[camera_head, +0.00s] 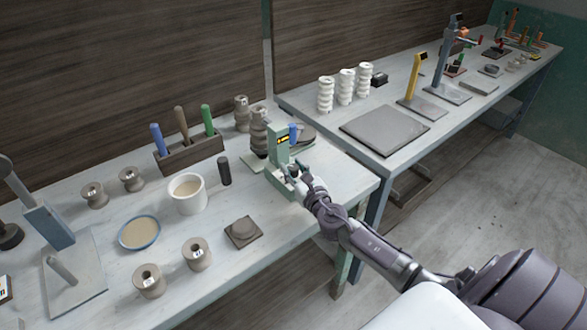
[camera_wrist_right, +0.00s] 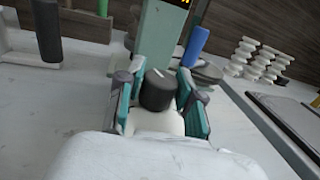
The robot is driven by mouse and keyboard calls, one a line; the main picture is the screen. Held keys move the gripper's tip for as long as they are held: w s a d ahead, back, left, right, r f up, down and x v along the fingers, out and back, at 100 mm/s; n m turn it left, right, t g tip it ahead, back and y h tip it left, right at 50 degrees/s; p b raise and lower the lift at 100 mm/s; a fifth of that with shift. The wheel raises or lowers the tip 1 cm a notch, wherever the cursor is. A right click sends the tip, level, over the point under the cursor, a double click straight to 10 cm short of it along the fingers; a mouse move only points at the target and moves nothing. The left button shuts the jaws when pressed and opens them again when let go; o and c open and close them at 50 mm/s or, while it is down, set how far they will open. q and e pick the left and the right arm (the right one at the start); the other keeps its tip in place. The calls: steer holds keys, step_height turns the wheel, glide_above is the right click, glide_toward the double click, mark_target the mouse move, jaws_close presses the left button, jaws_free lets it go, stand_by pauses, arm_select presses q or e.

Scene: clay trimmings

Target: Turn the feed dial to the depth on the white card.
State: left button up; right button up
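The feed dial (camera_wrist_right: 158,90) is a dark round knob with a white pointer line, on the pale green machine (camera_wrist_right: 160,38). In the head view the machine (camera_head: 279,146), with a small yellow-lit display and a blue part, stands near the right end of the near bench. My right gripper (camera_head: 300,180) is at its front. In the right wrist view its teal-padded fingers (camera_wrist_right: 160,84) stand on either side of the dial, with narrow gaps seeming to show between pads and knob. I cannot make out the white card. My left gripper is not in view.
Clay spools (camera_head: 149,281), a white cup (camera_head: 187,194), a blue-rimmed dish (camera_head: 139,233) and a tool rack (camera_head: 190,153) stand left of the machine. A dark cylinder (camera_head: 224,170) is close to it. The second bench (camera_head: 300,97) stands behind to the right, across a gap.

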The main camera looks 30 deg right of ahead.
jaws_close()
steer(key=shift+r+m+h+p, duration=0.15)
steer(key=shift+m+h+p, duration=0.7)
steer(key=shift+h, duration=0.35)
steer(key=shift+a+m+g+h+p, duration=0.1)
steer(key=shift+m+g+h+p, duration=0.5)
steer(key=shift+h, duration=0.6)
steer(key=m+g+h, duration=0.1)
steer(key=m+h, duration=0.1)
steer(key=h, duration=0.1)
steer(key=shift+f+m+g, duration=0.2)
steer(key=shift+m+g, duration=0.15)
steer(key=shift+g, duration=0.05)
steer(key=shift+m+g+h+b, duration=0.85)
steer(key=shift+m+g+h, duration=0.8)
steer(key=shift+h, duration=0.35)
steer(key=shift+g, duration=0.25)
